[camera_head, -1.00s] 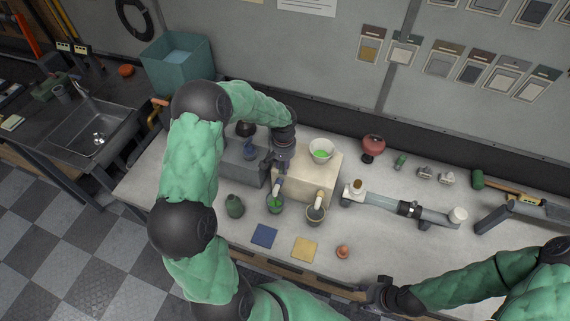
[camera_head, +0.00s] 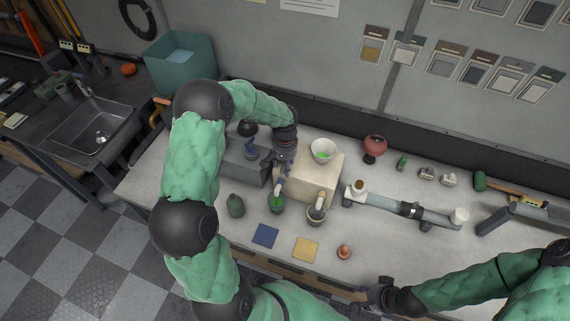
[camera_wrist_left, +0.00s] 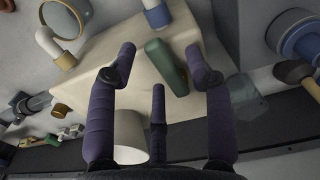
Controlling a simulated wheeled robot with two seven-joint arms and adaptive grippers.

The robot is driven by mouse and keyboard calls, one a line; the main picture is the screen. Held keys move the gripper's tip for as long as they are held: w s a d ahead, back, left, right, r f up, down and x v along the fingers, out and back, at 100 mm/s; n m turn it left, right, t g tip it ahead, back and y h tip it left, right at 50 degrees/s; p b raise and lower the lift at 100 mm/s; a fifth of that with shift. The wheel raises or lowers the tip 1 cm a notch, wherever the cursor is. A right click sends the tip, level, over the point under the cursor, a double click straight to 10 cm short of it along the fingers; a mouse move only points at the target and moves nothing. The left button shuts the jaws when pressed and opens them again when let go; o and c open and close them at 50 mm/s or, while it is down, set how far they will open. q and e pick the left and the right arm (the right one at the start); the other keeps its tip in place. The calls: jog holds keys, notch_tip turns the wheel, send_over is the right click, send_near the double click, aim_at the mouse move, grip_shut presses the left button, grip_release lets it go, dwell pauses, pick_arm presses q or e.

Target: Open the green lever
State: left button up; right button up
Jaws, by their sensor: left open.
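In the head view my left gripper (camera_head: 284,161) hangs at the left edge of the cream block (camera_head: 308,183) and hides the lever. My right gripper (camera_head: 376,292) is at the front edge of the bench, apart from the machines; its finger opening is unclear.
A white bowl with green contents (camera_head: 323,151) sits on the block. A green cup (camera_head: 277,204) and a grey cup (camera_head: 316,215) stand below its spouts. A grey machine (camera_head: 243,165) is just left. Blue and yellow squares lie in front.

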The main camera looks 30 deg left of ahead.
pick_arm(q)
notch_tip(320, 180, up, 12)
dwell(0.5)
jog(key=shift+f, duration=0.1)
dwell(0.4)
